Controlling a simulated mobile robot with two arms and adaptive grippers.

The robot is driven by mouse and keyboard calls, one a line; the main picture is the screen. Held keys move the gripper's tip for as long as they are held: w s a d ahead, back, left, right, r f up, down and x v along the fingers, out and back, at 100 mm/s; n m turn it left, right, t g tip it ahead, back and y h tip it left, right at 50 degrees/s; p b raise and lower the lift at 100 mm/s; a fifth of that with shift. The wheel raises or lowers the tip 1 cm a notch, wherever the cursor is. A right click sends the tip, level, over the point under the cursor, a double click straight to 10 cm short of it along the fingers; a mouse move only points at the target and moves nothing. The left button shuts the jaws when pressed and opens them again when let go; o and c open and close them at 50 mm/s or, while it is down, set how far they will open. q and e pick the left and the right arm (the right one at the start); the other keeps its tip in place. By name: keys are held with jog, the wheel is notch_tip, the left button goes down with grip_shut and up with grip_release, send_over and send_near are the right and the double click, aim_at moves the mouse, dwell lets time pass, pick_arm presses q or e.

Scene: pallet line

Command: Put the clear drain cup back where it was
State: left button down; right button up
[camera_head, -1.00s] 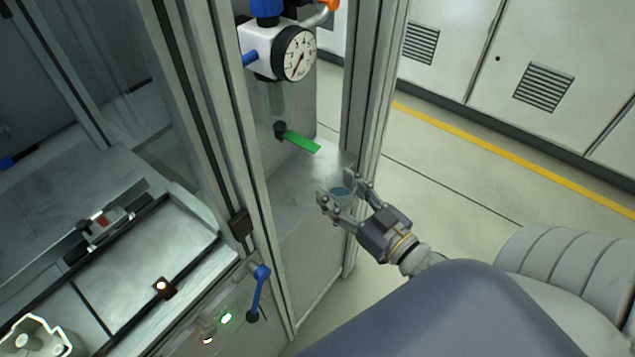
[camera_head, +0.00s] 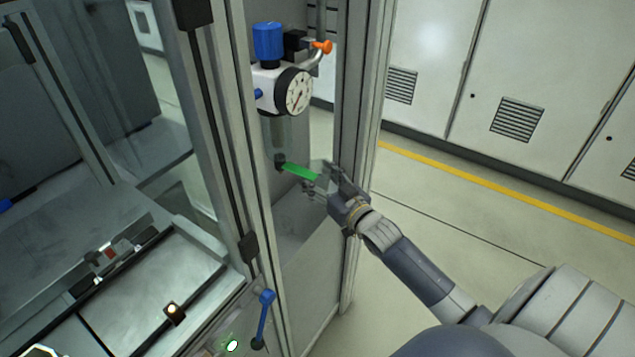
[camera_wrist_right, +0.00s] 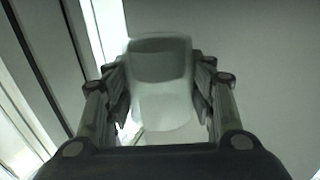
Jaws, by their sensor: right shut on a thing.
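The clear drain cup (camera_wrist_right: 160,95) is held between the fingers of my right gripper (camera_wrist_right: 160,92), seen in the right wrist view. In the head view my right gripper (camera_head: 322,180) is just right of the green lever (camera_head: 299,172), inside the cabinet bay; the cup is mostly hidden by the fingers there. The green lever sticks out to the right from the base of the clear bowl (camera_head: 284,135) under the gauge unit. My left gripper does not show.
A white round gauge (camera_head: 293,92) and a blue knob (camera_head: 268,42) sit above the lever. A grey cabinet post (camera_head: 361,110) stands just right of the bay. A blue handle (camera_head: 264,318) is lower left. Open floor lies to the right.

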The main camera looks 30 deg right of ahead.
aim_at(319, 184)
jog(key=shift+w+d, duration=0.35)
jog(key=shift+w, duration=0.25)
jog(key=shift+w+f, duration=0.1)
jog(key=shift+f, duration=1.95)
jog(key=o, duration=1)
jog(key=shift+c, duration=0.2)
jog(key=shift+r, duration=0.25)
jog(key=shift+s+f, duration=0.1)
jog(key=shift+s, duration=0.2)
jog(key=s, duration=1.1)
jog(key=shift+s, duration=0.25)
jog(key=shift+d, duration=0.1)
